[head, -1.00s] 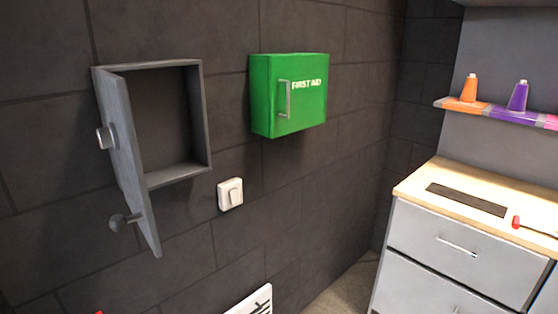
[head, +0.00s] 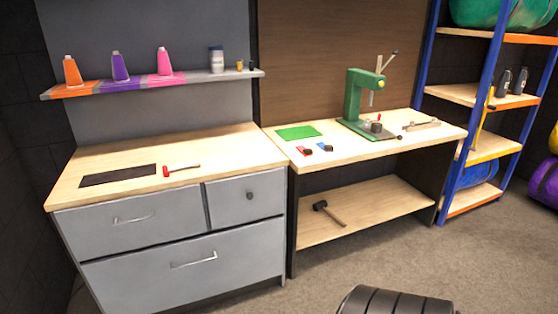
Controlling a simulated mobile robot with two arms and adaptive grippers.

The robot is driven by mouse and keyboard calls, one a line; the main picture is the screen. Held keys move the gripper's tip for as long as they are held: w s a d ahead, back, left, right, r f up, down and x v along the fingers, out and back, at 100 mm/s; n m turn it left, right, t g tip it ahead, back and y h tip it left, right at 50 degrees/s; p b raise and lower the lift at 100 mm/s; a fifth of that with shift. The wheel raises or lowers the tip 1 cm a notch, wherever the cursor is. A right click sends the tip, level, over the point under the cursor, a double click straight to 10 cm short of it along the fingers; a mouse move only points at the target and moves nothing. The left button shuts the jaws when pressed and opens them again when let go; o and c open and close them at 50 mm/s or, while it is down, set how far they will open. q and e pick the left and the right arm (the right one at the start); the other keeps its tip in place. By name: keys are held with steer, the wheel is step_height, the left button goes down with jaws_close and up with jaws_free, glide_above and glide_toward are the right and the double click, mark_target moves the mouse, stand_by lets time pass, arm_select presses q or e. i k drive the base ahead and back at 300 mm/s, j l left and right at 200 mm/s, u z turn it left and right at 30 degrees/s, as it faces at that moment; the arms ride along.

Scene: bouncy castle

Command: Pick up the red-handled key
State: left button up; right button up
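A small tool with a red end and a thin metallic shaft (head: 180,169) lies on the left wooden worktop (head: 225,150), right of a black mat. At this size I cannot tell whether it is the red-handled key. A small red item with a dark part (head: 303,150) lies on the right workbench (head: 350,149), beside a similar blue one (head: 325,147). I cannot make out what these two are. Neither of my grippers is in view.
The left worktop tops a grey drawer cabinet (head: 170,240). A shelf above holds orange, purple and pink cones. A green press (head: 355,97) stands on the workbench, with a hammer (head: 326,212) on its lower shelf. A black segmented object (head: 395,302) is at the bottom edge.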

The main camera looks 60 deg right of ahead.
mark_target(166, 171)
steer(key=z, duration=1.25)
steer(key=u, duration=0.65)
steer(key=i+l+u, duration=0.1)
steer(key=l+u, duration=1.25)
